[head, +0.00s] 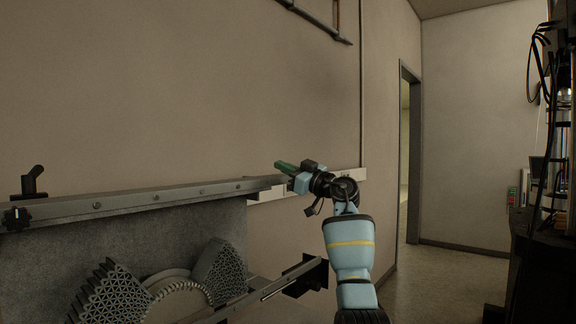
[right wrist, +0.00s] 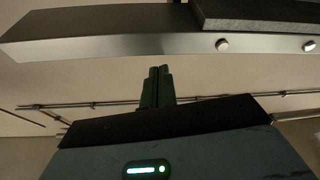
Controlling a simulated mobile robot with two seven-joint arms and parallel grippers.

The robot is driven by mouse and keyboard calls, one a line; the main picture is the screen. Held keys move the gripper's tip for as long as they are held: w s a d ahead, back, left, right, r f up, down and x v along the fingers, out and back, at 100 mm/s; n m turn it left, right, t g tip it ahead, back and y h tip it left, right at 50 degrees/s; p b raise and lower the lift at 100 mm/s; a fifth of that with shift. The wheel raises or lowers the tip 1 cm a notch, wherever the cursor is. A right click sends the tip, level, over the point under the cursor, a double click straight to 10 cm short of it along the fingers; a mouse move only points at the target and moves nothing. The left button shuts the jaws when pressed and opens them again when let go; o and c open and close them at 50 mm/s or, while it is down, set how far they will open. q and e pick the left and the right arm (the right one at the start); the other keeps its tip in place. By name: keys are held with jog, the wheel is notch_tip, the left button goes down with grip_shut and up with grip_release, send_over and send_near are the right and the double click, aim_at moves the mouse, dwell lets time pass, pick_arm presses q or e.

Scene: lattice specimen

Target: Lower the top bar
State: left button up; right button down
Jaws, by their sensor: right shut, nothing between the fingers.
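The top bar (head: 150,198) is a long dark metal beam with several round bolts, running across the left half of the head view above a grey panel. In the right wrist view the bar (right wrist: 130,46) crosses the top of the picture with bright bolts on its face. My right gripper (head: 281,165) is at the bar's right end in the head view, with its green fingers closed and empty. In the right wrist view the closed green fingers (right wrist: 157,86) point up toward the bar's lower edge. I cannot tell whether they touch it. My left gripper is not in view.
Below the bar are grey lattice blocks (head: 112,294) around a curved toothed piece (head: 180,302). A lower rail (head: 268,290) ends in a dark block. A black knob (head: 16,217) sits at the bar's left end. A doorway (head: 409,150) and open floor lie right.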

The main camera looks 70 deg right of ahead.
pick_arm(q)
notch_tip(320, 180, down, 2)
jog(key=b, duration=0.3)
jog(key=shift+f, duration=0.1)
pick_arm(e)
jog(key=v, duration=1)
jog(key=shift+a+r, duration=0.25)
jog(key=shift+a, duration=0.15)
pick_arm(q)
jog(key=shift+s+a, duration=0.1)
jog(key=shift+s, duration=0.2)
